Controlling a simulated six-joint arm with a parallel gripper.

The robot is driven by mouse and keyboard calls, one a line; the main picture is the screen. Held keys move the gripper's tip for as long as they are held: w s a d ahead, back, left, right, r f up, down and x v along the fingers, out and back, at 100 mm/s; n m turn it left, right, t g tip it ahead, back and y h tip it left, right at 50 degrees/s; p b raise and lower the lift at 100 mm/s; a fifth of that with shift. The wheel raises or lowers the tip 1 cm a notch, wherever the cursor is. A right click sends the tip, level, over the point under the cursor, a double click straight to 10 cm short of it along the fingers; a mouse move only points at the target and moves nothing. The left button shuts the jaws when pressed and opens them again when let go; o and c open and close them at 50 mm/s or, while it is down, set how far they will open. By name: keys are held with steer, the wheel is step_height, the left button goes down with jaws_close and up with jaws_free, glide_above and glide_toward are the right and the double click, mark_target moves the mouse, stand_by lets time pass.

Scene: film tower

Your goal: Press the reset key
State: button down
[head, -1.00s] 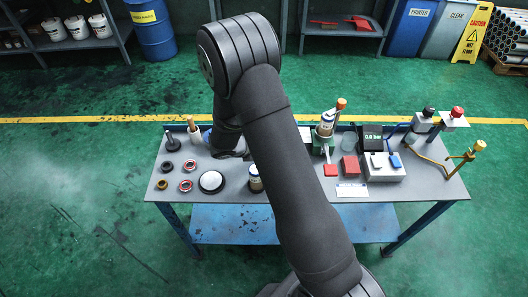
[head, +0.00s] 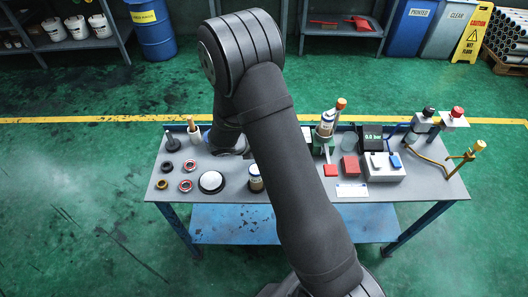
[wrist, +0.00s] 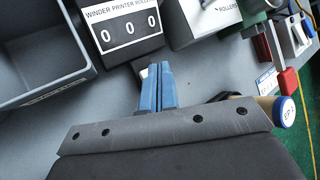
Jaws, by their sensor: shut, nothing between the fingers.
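In the wrist view a dark counter box (wrist: 124,28) carries a white label reading "WINDER PRINTER ROLLER" and shows 0 0 0. My gripper (wrist: 158,68) has its blue fingers shut together and empty, with the tips just in front of the counter's near edge. A small pale piece (wrist: 146,72) shows beside the left fingertip; it may be the reset key, but the fingers partly cover it. I cannot tell whether the tips touch it. In the head view my arm hides the counter and the fingertips.
A grey bin (wrist: 40,98) stands left of the counter, and a white-labelled box (wrist: 212,16) stands right. In the head view a white box with switches (head: 384,175) stands on the bench's right half.

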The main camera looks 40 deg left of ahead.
steer(key=shift+r, duration=0.15)
steer(key=shift+r, duration=2.45)
steer(key=shift+f, duration=0.1)
step_height(320, 180, up, 4)
steer(key=shift+f, duration=0.1)
